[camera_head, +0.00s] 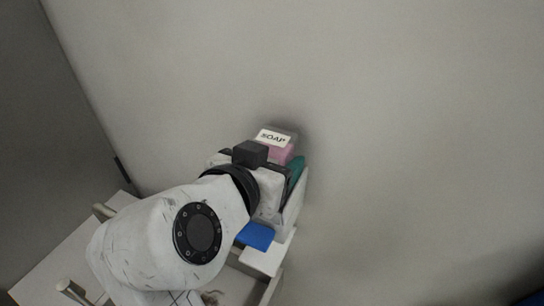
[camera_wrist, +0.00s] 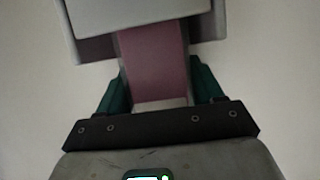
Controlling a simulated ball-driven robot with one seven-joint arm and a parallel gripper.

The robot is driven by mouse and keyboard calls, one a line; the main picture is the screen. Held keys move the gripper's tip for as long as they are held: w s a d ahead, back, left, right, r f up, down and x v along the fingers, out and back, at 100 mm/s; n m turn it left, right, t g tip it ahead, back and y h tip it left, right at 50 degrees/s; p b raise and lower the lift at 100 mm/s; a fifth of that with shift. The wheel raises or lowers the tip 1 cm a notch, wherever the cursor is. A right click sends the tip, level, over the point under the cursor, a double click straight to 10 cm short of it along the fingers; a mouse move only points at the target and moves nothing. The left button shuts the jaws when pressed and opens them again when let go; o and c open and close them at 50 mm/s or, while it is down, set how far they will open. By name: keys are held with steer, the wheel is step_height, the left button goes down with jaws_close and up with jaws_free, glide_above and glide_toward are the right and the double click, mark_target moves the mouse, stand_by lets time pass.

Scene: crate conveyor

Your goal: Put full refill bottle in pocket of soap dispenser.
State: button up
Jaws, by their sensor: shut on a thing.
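The white soap dispenser (camera_head: 291,207) is below and behind my gripper, largely hidden by my arm. Its pale housing (camera_wrist: 140,13) fills the top of the wrist view, and the bottle runs up to it there. I cannot tell how deep the bottle sits in the pocket.
A blue piece (camera_head: 256,236) and a white ledge (camera_head: 265,259) show below my gripper. A pale surface with posts (camera_head: 65,286) lies at lower left.

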steer(key=shift+f, duration=0.2)
steer(key=o, duration=1.3)
steer(key=shift+c, duration=0.2)
steer(key=shift+r, duration=0.1)
steer(key=shift+r, duration=0.15)
steer(key=shift+s+a, duration=0.1)
steer(key=shift+s, duration=0.1)
steer(key=b+v, duration=0.2)
steer(key=v, duration=0.9)
steer(key=shift+s+r, duration=0.25)
steer(key=shift+a, duration=0.1)
